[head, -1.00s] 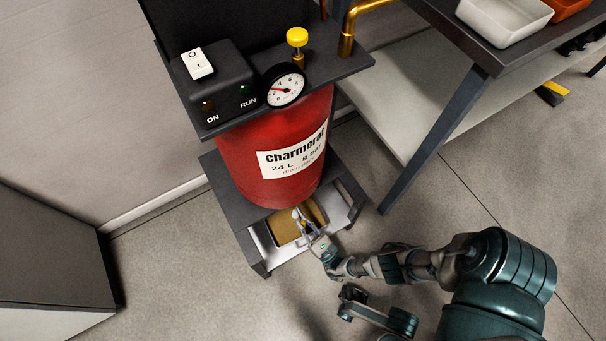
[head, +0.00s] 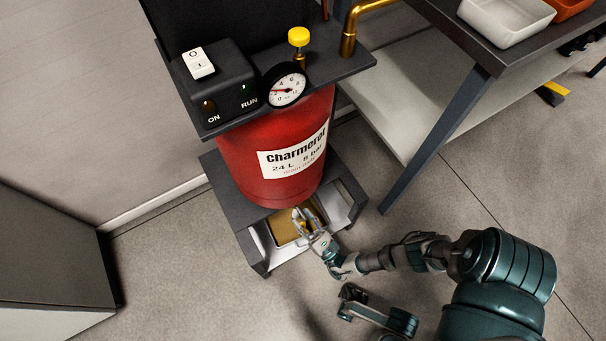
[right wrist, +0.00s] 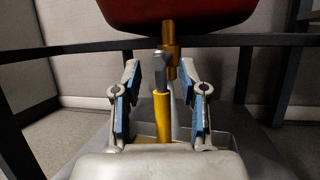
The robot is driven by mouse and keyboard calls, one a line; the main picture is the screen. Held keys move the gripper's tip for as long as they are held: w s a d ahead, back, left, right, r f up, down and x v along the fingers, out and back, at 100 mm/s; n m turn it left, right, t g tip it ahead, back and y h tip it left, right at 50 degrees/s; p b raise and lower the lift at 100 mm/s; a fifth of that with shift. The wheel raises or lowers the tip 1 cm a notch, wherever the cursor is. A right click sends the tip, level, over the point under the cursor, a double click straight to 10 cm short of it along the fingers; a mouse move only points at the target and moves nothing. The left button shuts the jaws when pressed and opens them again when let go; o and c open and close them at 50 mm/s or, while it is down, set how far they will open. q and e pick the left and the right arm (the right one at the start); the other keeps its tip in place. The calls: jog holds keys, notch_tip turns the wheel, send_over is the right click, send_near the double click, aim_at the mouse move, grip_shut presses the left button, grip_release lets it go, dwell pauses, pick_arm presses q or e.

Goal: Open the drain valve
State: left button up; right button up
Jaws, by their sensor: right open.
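The drain valve hangs under the red tank. In the right wrist view its brass body (right wrist: 172,38) is at top centre, and its lever with a yellow grip (right wrist: 162,117) points toward my camera. My right gripper (right wrist: 162,95) is open, with one blue-padded finger on each side of the lever and visible gaps to both. In the head view my right gripper (head: 303,220) is low, over the tray below the tank; the valve is hidden there by the tank.
The red tank (head: 240,160) stands in a dark frame (head: 222,178) with legs around the gripper's space. A metal tray (head: 270,250) lies beneath. A gauge (head: 284,85), switch box (head: 215,85) and yellow knob (head: 298,37) are on top. A workbench (head: 470,55) stands right.

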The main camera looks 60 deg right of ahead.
aim_at(304, 217)
jog(key=shift+r, duration=2.65)
